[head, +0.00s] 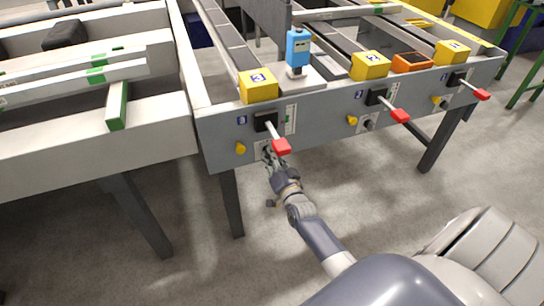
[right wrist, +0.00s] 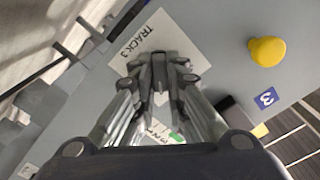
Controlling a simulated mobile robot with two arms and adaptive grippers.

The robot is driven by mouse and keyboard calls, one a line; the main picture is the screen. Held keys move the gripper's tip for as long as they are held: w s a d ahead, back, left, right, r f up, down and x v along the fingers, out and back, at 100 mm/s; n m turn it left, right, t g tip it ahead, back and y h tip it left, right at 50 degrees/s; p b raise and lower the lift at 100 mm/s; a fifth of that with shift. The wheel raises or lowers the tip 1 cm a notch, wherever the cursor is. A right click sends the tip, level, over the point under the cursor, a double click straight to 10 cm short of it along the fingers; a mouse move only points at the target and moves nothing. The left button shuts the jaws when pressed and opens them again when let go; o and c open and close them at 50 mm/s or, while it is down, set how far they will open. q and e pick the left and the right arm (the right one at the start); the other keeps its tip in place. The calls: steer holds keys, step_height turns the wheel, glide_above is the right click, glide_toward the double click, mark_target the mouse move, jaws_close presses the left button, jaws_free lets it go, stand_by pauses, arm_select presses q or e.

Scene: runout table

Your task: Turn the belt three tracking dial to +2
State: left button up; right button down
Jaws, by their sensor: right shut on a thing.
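The belt three panel carries a blue 3 sign (head: 242,120), which also shows in the right wrist view (right wrist: 266,97). My right gripper (head: 270,158) is at the panel's lower part, just right of the yellow knob (head: 240,148) and behind the red lever tip. In the right wrist view, the fingers (right wrist: 159,72) are closed together over the white TRACK 3 plate (right wrist: 125,52). The tracking dial they grip is hidden by the fingers, so its pointer and setting cannot be read. The left gripper is out of view.
A lever with a red handle (head: 281,146) sticks out just above the right gripper. Similar red levers (head: 400,115) and yellow knobs (head: 352,120) stand to the right. A yellow box (head: 258,86) and a blue device (head: 298,48) sit on top. The floor in front is clear.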

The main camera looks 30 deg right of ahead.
steer(key=c, duration=1.6)
jaws_free()
steer(key=shift+s, duration=0.15)
steer(key=v, duration=1.1)
steer(key=shift+s, duration=0.4)
steer(key=shift+a+f, duration=0.1)
steer(key=shift+f, duration=0.05)
